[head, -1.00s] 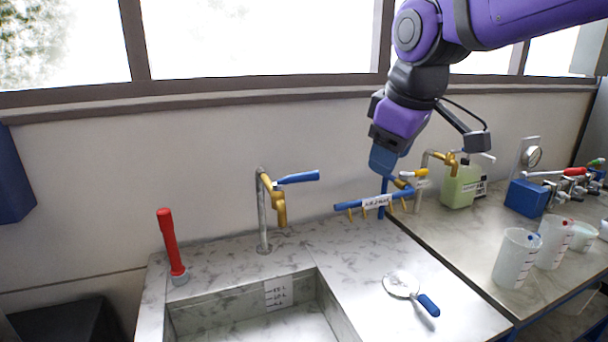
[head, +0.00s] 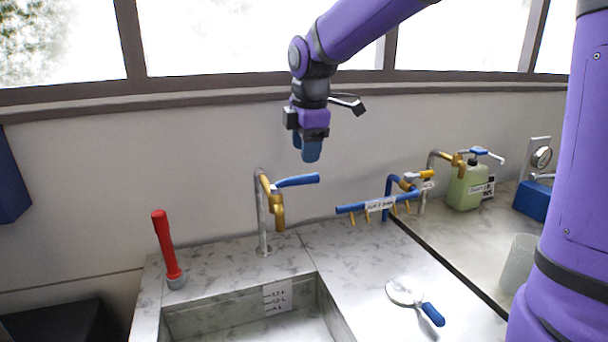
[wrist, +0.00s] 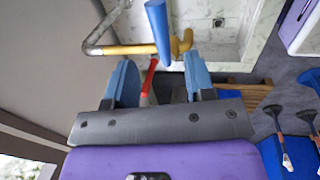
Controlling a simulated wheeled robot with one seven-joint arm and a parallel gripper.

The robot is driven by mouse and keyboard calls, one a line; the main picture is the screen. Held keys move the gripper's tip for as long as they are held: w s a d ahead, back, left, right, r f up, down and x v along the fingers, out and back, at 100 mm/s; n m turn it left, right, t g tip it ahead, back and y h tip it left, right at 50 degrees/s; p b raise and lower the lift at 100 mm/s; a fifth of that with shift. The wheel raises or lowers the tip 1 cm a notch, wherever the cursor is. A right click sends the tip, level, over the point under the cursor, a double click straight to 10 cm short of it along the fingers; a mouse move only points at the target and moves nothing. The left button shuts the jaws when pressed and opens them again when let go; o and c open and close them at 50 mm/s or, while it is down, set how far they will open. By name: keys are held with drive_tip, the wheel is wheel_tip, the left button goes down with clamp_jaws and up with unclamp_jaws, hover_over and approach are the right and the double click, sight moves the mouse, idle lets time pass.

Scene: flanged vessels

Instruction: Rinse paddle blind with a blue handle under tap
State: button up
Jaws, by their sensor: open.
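The paddle blind (head: 406,292), a round pale disc with a blue handle (head: 432,314), lies flat on the marble counter right of the sink. The tap (head: 277,208) has a grey pipe, a brass body and a blue lever (head: 297,180); it stands behind the sink. My gripper (head: 307,158) is open and empty, pointing down in the air above and slightly right of the tap. In the wrist view, the tap's blue lever (wrist: 158,30) and brass body (wrist: 125,49) lie just beyond my open fingers (wrist: 160,85). The paddle blind does not show there.
A red upright tool (head: 167,245) stands left of the sink (head: 290,310). A blue rack (head: 378,204) with brass hooks is right of the tap. A green jug (head: 467,188) and a clear beaker (head: 517,265) stand further right. The counter around the paddle is clear.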

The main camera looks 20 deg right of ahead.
sight(304, 176)
drive_tip(key=f, duration=0.3)
drive_tip(key=w+f, duration=0.1)
drive_tip(key=f, duration=0.3)
drive_tip(key=shift+w, duration=0.2)
clamp_jaws()
